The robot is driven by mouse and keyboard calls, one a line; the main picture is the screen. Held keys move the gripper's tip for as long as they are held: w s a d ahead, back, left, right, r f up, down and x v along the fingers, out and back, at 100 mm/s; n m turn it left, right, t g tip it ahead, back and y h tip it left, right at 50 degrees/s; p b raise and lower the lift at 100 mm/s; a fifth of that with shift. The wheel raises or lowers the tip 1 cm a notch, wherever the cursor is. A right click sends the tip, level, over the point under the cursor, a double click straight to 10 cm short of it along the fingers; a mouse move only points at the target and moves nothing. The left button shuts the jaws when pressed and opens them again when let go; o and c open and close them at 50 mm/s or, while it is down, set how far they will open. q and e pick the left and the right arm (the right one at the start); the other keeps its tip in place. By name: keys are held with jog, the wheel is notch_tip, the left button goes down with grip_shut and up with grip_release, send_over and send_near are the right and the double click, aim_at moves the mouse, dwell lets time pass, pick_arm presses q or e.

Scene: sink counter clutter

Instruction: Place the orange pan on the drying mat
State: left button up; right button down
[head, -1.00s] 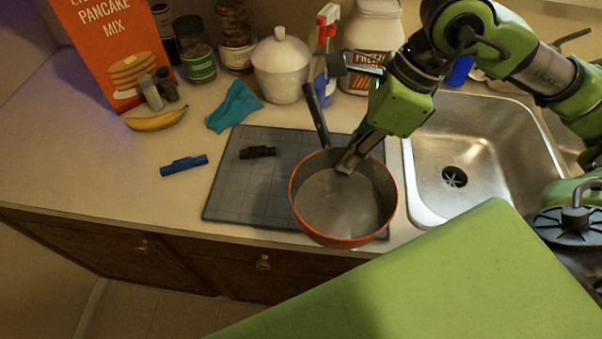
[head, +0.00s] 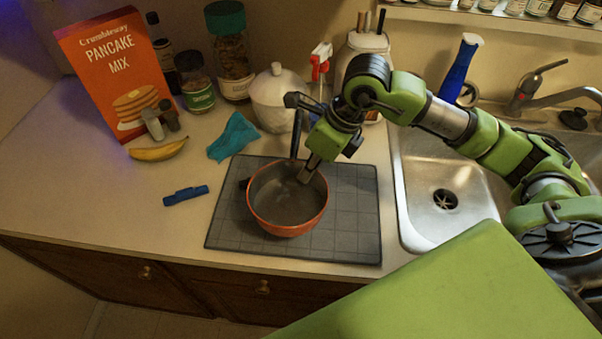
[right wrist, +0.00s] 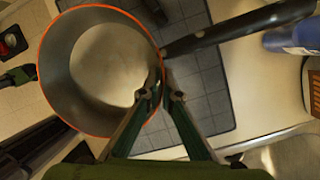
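The orange pan (head: 287,218), grey inside with a dark handle, is over the dark grey drying mat (head: 345,215), near its middle. In the right wrist view the pan (right wrist: 55,95) fills the upper left, its handle pointing right. My right gripper (head: 306,174) is at the pan's back right rim. In the right wrist view its fingertips (right wrist: 162,97) straddle the pan wall beside the handle, one inside and one outside, and look closed on it. I cannot tell whether the pan's base touches the mat. My left gripper is not seen in the head view.
A blue object (head: 186,195), banana (head: 158,150) and teal cloth (head: 234,137) lie left of the mat. A white jar (head: 272,98) stands behind. The sink (head: 440,170) is at right.

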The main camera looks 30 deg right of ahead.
jog(key=shift+w+a+f+p, duration=0.2)
jog(key=shift+w+f+p, duration=0.1)
jog(key=shift+w+f, duration=0.75)
notch_tip(320, 180, down, 3)
jog(key=shift+w+f+p, duration=0.1)
jog(key=shift+f+p, duration=0.1)
jog(key=shift+p, duration=0.2)
jog(key=shift+f, duration=0.15)
jog(key=c, duration=2.7)
grip_release()
jog(key=shift+f+b, duration=0.2)
jog(key=shift+b, duration=0.1)
jog(key=o, duration=0.4)
jog(key=shift+r, duration=0.1)
